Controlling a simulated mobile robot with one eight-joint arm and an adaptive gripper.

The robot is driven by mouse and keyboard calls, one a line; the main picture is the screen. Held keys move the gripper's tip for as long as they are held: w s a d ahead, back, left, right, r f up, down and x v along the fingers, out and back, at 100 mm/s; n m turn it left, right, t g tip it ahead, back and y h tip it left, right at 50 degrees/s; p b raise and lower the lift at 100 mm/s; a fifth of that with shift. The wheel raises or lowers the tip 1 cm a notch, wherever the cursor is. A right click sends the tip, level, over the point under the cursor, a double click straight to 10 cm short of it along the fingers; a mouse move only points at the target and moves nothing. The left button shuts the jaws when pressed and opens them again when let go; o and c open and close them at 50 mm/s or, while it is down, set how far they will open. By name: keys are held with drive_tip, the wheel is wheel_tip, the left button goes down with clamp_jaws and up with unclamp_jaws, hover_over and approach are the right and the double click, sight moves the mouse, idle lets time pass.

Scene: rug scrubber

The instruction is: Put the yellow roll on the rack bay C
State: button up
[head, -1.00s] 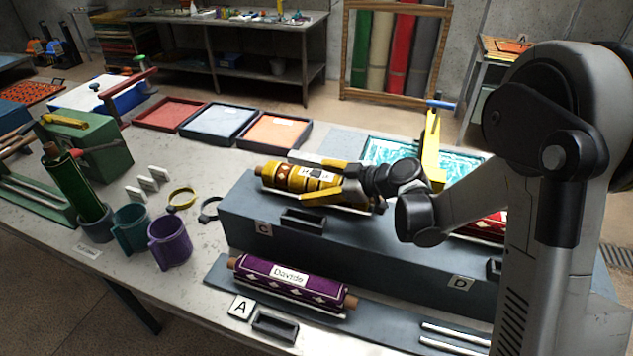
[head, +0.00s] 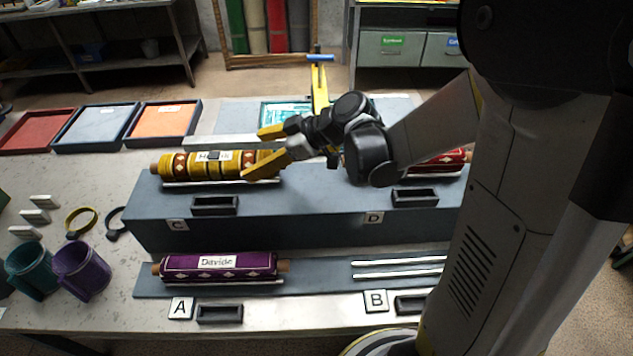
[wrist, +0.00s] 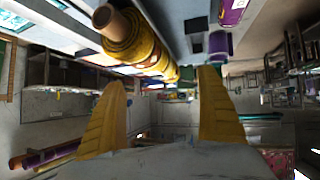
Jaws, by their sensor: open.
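The yellow roll (head: 200,163), with brown diamond bands and a white name label, lies level on the upper step of the grey rack (head: 300,205), above the C label (head: 177,224) and along a white rail. Its right end is partly hidden by my gripper. My gripper (head: 263,152) is open at the roll's right end, its yellow fingers spread on either side in the picture; I cannot tell whether they touch it. In the wrist view the roll (wrist: 150,50) shows above and beyond the open fingers (wrist: 163,80), its brown core end facing the camera.
A purple roll (head: 220,265) lies in bay A on the lower step. Bay B (head: 400,265) shows bare rails. A red roll (head: 438,160) lies in bay D, partly behind my arm. Purple (head: 82,270) and teal (head: 30,272) mugs stand left; trays (head: 95,127) lie behind.

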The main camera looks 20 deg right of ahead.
drive_tip(key=s+d+r+m+h, duration=0.2)
drive_tip(key=s+d+m+h, duration=0.2)
drive_tip(key=s, duration=0.5)
drive_tip(key=s+d+r+m+h, duration=0.2)
drive_tip(key=s+d+m+h, duration=0.3)
drive_tip(key=s+m, duration=0.3)
drive_tip(key=shift+s, duration=1.25)
